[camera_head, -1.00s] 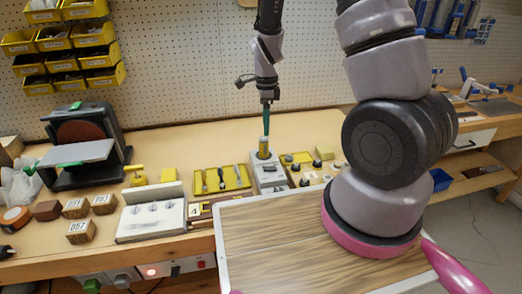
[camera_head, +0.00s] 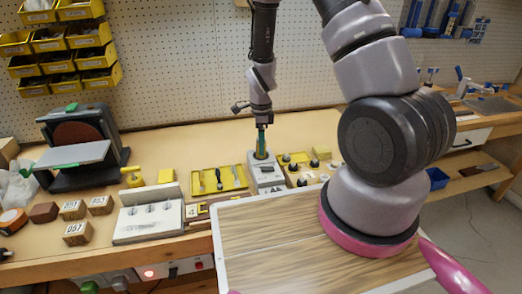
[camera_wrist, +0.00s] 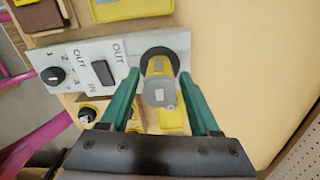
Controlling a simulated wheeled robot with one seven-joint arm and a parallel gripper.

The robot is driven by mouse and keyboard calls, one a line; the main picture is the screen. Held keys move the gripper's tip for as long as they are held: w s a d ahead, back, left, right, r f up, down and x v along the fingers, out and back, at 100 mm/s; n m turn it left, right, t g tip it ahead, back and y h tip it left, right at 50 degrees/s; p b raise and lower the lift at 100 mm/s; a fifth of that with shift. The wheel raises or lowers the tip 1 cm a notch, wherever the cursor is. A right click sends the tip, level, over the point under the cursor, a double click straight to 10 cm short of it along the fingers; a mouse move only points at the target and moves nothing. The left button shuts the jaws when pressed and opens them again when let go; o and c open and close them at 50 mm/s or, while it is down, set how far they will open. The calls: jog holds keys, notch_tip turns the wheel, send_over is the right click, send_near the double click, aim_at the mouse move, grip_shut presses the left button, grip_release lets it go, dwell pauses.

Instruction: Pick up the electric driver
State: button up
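The electric driver (camera_wrist: 159,92) is a yellow and grey upright tool standing in a black round socket (camera_wrist: 151,55) on a grey-white box with a knob and a switch. In the head view the box (camera_head: 266,176) sits on the bench, and the driver is mostly hidden by my fingers. My gripper (camera_wrist: 160,76) has teal fingers, one on each side of the driver, with a small gap on both sides. It is open and points down over the driver, as the head view (camera_head: 261,146) also shows.
A yellow tool tray (camera_head: 219,180) lies left of the box, and a tray of knobs (camera_head: 303,168) lies right of it. A white block with holes (camera_head: 150,220) and wooden cubes stand further left. My wood-topped base is in front. The bench behind the box is clear.

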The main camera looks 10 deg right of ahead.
grip_shut()
notch_tip(320, 180, up, 10)
jog(key=shift+r, duration=0.1)
jog(key=shift+c, duration=1.3)
grip_release()
grip_shut()
jog(key=shift+d, duration=0.1)
